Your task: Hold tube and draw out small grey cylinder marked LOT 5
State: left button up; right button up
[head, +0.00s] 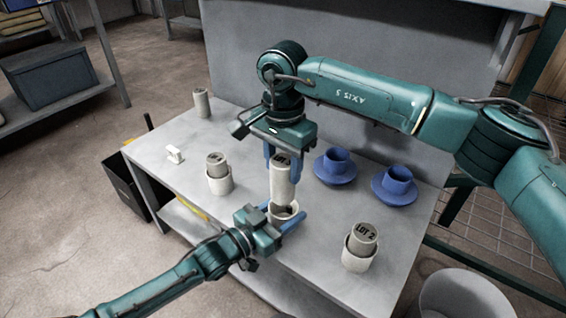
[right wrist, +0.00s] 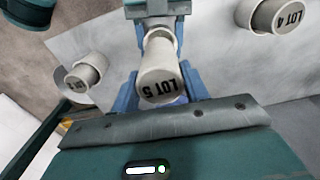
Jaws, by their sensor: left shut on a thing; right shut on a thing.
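The grey cylinder marked LOT 5 (head: 283,184) is upright in my right gripper (head: 279,157), whose blue fingers are shut on its upper part. Its label faces the camera in the right wrist view (right wrist: 162,82). The pale tube (head: 285,217) stands on the table just below it, and its open mouth shows around the cylinder's lower end. I cannot tell whether that end is just inside or just above the rim. My left gripper (head: 284,226) is shut on the tube from the front left. The tube also shows behind the cylinder in the right wrist view (right wrist: 160,38).
A cylinder marked LOT 2 (head: 364,233) sits in a tube at the front right. Another cylinder (head: 216,160) sits in a tube to the left. Two blue flanged cups (head: 337,163) (head: 397,181) stand at right. A small white block (head: 175,153) lies near the left edge.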

jog(key=shift+r, duration=1.5)
pick_arm(q)
jog(key=o, duration=1.1)
jog(key=shift+c, duration=0.2)
